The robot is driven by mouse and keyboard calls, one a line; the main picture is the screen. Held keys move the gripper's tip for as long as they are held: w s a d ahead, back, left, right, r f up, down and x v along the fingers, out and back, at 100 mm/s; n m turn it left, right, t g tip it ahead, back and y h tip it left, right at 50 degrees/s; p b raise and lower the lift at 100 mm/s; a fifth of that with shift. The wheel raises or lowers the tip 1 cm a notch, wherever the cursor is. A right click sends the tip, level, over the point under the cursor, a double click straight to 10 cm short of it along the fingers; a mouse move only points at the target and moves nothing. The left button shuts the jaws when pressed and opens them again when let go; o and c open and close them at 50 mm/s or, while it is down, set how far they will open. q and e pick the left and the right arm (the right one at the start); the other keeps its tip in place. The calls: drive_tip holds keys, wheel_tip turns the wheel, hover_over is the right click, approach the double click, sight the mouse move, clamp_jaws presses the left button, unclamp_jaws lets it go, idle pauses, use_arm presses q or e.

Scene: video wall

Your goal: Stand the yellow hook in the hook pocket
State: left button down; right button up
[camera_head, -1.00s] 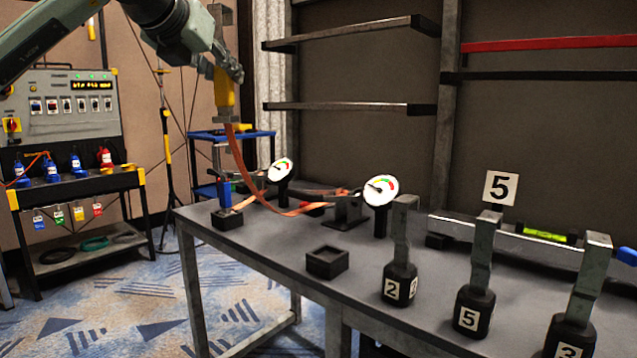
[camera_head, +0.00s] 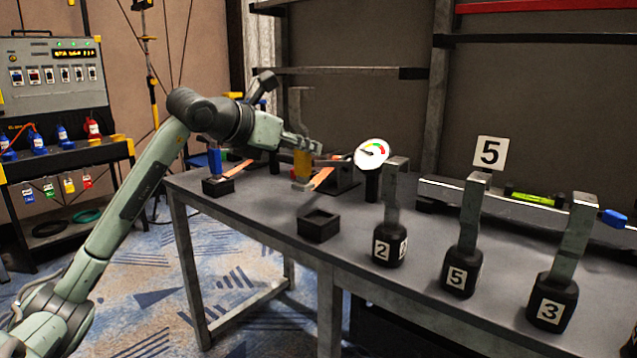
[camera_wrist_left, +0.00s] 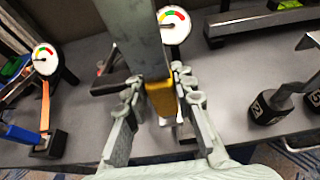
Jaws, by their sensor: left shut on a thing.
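The yellow hook (camera_head: 302,165) has a yellow grip and a tall grey metal shank. My left gripper (camera_head: 303,148) is shut around the grip and holds the hook about upright over the table, behind and slightly left of the pocket. In the left wrist view the grey shank (camera_wrist_left: 138,35) rises between the fingers, with part of the yellow grip (camera_wrist_left: 161,98) showing below. A small square black block with an empty recess, apparently the hook pocket (camera_head: 319,228), stands near the table's front edge. The hook's lower end appears clear of it. My right gripper is out of view.
The blue-handled hook (camera_head: 214,160) stands in a black base at the table's left. A gauge (camera_head: 371,154) stands behind the pocket. Black-based posts marked 2 (camera_head: 389,249), 5 (camera_head: 462,271) and 3 (camera_head: 551,304) line the right.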

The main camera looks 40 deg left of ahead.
use_arm(q)
drive_tip(key=d+f, duration=0.1)
drive_tip(key=f, duration=0.1)
drive_tip(key=d+f, duration=0.1)
drive_tip(key=f, duration=0.1)
drive_tip(key=d+f, duration=0.1)
drive_tip(key=f, duration=0.1)
drive_tip(key=shift+w+d+b, duration=0.2)
drive_tip(key=shift+d+b, duration=0.05)
drive_tip(key=shift+b, duration=0.1)
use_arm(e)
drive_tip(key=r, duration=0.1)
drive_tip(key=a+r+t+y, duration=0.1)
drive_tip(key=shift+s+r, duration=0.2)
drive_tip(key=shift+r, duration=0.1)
use_arm(q)
drive_tip(key=shift+f, duration=0.15)
drive_tip(key=c, duration=1.3)
unclamp_jaws()
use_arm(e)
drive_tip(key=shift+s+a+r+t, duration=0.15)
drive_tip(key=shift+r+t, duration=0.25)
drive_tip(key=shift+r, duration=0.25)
